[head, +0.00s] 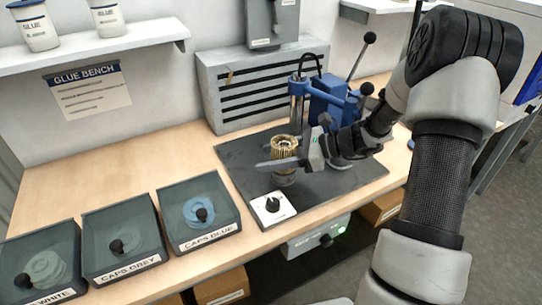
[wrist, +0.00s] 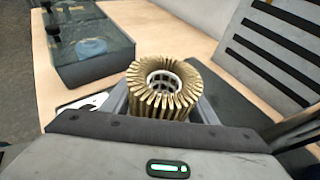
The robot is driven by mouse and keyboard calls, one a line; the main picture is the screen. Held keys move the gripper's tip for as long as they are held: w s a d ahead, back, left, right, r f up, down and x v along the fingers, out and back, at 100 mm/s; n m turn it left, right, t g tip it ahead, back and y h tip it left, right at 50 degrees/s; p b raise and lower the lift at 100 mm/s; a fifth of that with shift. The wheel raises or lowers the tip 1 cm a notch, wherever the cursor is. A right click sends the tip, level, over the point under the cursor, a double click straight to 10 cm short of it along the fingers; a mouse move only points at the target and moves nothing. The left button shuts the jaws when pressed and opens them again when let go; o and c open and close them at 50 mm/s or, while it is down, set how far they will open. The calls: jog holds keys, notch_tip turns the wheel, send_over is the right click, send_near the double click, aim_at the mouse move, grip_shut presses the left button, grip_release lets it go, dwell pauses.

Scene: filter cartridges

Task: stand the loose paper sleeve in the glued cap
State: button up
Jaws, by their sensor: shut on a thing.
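The pleated tan paper sleeve (head: 284,147) is upright above the dark mat in the head view. It also shows in the wrist view (wrist: 162,88), with a pale core grid in its open top. My gripper (head: 287,158) is shut on the sleeve, one finger on each side. A grey round piece (head: 284,178) shows just under the sleeve; I cannot tell whether it is the glued cap or whether the sleeve touches it. In the wrist view the sleeve's lower end and whatever is beneath it are hidden.
A blue lever press (head: 328,100) stands close behind my gripper on the dark mat (head: 345,190). A white dial plate (head: 272,207) lies at the mat's front edge. Lidded cap bins, including the blue caps bin (head: 223,232), line the bench left. A slatted grey box (head: 225,75) stands behind.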

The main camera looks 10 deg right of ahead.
jog(key=shift+f, duration=0.5)
jog(key=o, duration=1.1)
jog(key=p+v, duration=0.2)
jog(key=v, duration=1.5)
jog(key=shift+d, duration=0.15)
jog(key=shift+s+r, duration=0.1)
